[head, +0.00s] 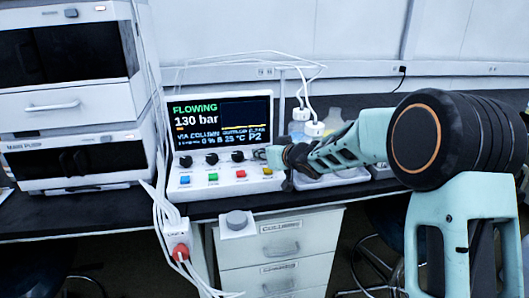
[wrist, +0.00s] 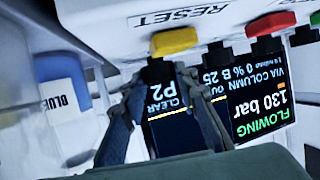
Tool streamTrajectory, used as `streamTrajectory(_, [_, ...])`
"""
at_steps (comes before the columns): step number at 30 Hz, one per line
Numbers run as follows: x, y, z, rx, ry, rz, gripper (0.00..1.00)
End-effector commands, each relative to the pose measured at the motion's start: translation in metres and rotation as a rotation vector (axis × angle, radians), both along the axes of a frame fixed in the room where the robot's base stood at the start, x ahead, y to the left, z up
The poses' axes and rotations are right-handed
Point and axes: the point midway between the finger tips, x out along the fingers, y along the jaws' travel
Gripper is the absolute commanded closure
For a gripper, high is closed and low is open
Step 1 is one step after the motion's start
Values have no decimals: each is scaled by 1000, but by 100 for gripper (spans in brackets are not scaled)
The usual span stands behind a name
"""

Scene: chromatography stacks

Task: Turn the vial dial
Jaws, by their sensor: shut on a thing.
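The control box (head: 221,178) stands on the bench, with a row of black dials below its screen (head: 220,123). Three dials are in clear sight, the third (head: 237,156) just left of my gripper (head: 262,155). My gripper is shut on the rightmost dial, above the yellow button (head: 267,171); the fingers mostly hide this dial in the head view. The wrist view is upside down. It shows the dark dial (wrist: 158,72) between my fingertips, beside the yellow button (wrist: 173,40) marked RESET. The dial's label and pointer are not readable. The screen reads FLOWING, 130 bar, P2.
Stacked instruments (head: 70,95) stand at the left.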

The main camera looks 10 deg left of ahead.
Motion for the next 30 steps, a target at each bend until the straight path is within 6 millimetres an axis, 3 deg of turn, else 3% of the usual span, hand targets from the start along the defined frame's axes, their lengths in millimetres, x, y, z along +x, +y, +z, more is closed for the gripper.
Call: streamTrajectory(30, [2, -2, 0, 0, -1, 117, 97])
